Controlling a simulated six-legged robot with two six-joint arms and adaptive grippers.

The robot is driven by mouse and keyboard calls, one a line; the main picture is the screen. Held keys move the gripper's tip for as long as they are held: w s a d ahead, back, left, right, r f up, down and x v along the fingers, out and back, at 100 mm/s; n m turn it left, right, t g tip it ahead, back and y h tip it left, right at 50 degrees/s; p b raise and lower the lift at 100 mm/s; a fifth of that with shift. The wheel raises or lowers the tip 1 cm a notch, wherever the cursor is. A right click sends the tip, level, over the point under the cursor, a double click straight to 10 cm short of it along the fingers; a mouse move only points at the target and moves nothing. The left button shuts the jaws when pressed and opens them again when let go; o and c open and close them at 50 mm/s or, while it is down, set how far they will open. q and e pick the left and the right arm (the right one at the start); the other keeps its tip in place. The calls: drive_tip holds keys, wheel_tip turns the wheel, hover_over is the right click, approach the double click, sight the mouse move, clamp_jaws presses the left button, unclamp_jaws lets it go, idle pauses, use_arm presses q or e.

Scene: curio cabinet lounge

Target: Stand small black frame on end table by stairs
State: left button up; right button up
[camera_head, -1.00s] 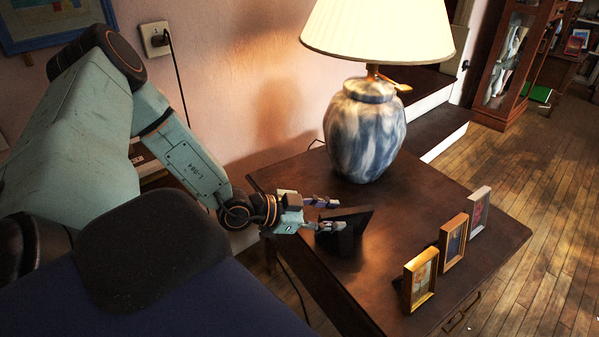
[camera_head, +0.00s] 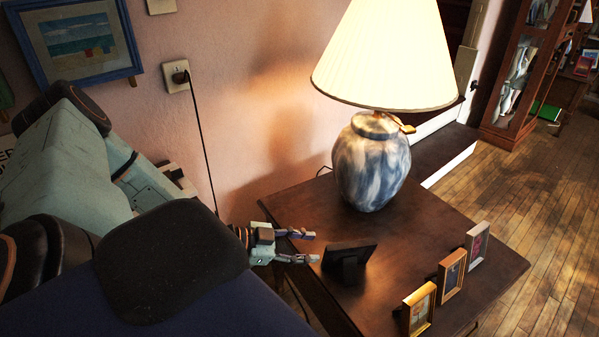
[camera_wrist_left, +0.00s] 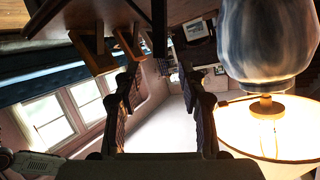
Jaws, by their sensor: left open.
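The small black frame (camera_head: 348,261) stands on the dark wooden end table (camera_head: 425,245), near its left edge, with its back and support leg toward the head camera. My left gripper (camera_head: 316,248) is open and empty, just left of the frame, with a small gap between its fingertips and the frame. In the left wrist view the open fingers (camera_wrist_left: 163,95) have nothing between them, and the picture there is upside down. The black frame may be the dark upright piece (camera_wrist_left: 159,30) in that view, but I cannot tell surely. My right gripper is not in view.
A blue and white lamp (camera_head: 371,165) stands at the back of the table. A gold frame (camera_head: 419,309), a wooden frame (camera_head: 452,275) and a silvery frame (camera_head: 477,244) line the right side. Steps (camera_head: 450,150) lie behind. A cord hangs on the wall.

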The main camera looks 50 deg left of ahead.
use_arm(q)
drive_tip(key=s+d+f+n+g+y, duration=0.3)
drive_tip(key=s+d+g, duration=0.3)
drive_tip(key=s, duration=0.4)
drive_tip(key=s+d+f+n+g+y, duration=0.3)
drive_tip(key=s+d+f+n+g, duration=0.2)
drive_tip(key=s+d, duration=0.3)
drive_tip(key=s+n, duration=0.1)
drive_tip(key=s, duration=0.2)
drive_tip(key=shift+s+f+n+g+y, duration=0.2)
drive_tip(key=shift+n+g+y, duration=0.1)
drive_tip(key=shift+g, duration=0.1)
drive_tip(key=shift+s, duration=0.15)
